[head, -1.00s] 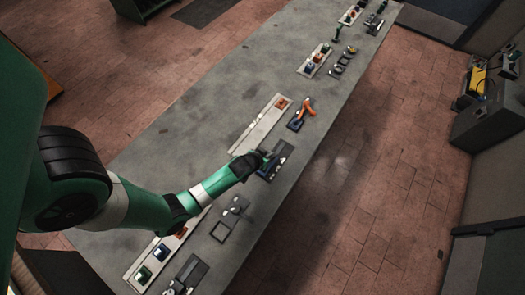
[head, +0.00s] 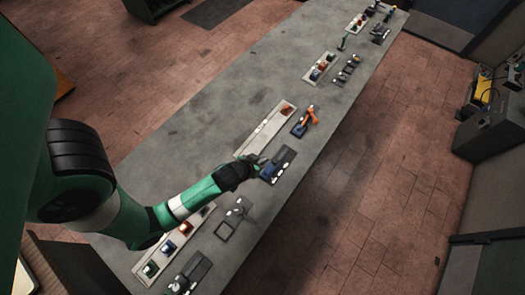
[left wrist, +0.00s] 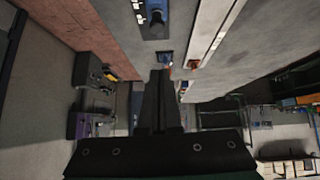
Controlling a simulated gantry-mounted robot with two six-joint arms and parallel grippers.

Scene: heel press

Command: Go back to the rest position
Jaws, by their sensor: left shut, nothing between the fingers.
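My left gripper (head: 260,164) is shut and empty. In the head view it shows over the grey table (head: 215,95), beside the dark press with a blue part (head: 272,171). Its height above the table is hard to judge. In the left wrist view the closed fingers (left wrist: 159,78) point away from the camera, and a blue-and-black device (left wrist: 157,18) lies on the table beyond them. My right gripper is in neither view.
A pale strip tray (head: 262,135) lies along the table near the gripper. An orange-handled tool (head: 310,116) is beyond it. A tray with coloured blocks (head: 168,248) lies nearer. The table's left side is mostly clear.

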